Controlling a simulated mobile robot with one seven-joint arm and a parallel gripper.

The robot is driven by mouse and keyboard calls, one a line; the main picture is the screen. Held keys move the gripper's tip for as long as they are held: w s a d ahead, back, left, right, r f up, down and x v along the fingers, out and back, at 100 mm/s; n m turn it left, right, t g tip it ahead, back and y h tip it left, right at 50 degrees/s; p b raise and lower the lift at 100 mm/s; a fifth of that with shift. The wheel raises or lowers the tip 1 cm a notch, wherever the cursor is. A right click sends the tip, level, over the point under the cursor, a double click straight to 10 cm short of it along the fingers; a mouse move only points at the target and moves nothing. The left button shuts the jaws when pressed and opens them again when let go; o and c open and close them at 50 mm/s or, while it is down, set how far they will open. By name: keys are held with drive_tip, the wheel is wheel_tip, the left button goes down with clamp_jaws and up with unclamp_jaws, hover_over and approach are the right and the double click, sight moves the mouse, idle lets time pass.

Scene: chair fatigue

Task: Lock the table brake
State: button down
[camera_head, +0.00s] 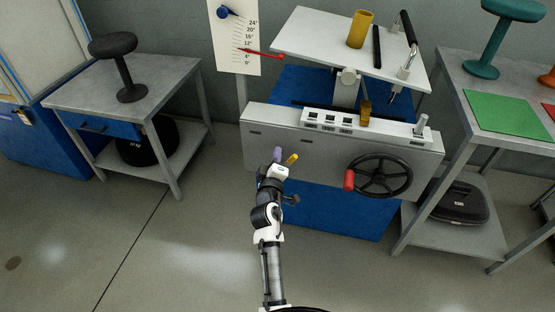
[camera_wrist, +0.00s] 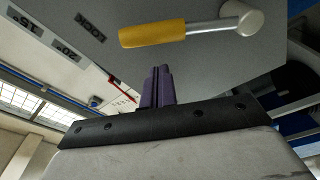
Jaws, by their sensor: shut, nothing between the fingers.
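A brake lever with a yellow grip (camera_wrist: 152,33) and a metal arm is mounted at a round pivot on the grey front panel (camera_wrist: 215,70) in the wrist view. A label reading LOCK (camera_wrist: 90,26) is on the panel to the left of the grip. In the head view the yellow grip (camera_head: 291,159) shows low on the front panel (camera_head: 262,150). My gripper (camera_head: 277,155) has purple fingers just left of the grip. In the wrist view the fingers (camera_wrist: 157,88) are shut together and empty, apart from the grip. The lever's pivot is hidden in the head view.
A black handwheel (camera_head: 381,177) with a red knob (camera_head: 349,180) is right of the lever. The tilted white tabletop (camera_head: 320,45) carries a yellow cylinder (camera_head: 360,29). Side tables stand left (camera_head: 75,90) and right (camera_head: 470,75). Open floor lies in front.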

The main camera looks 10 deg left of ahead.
drive_tip(key=s+b, duration=0.1)
drive_tip(key=s, duration=0.8)
drive_tip(key=shift+s+b, duration=0.4)
drive_tip(key=shift+f, duration=0.1)
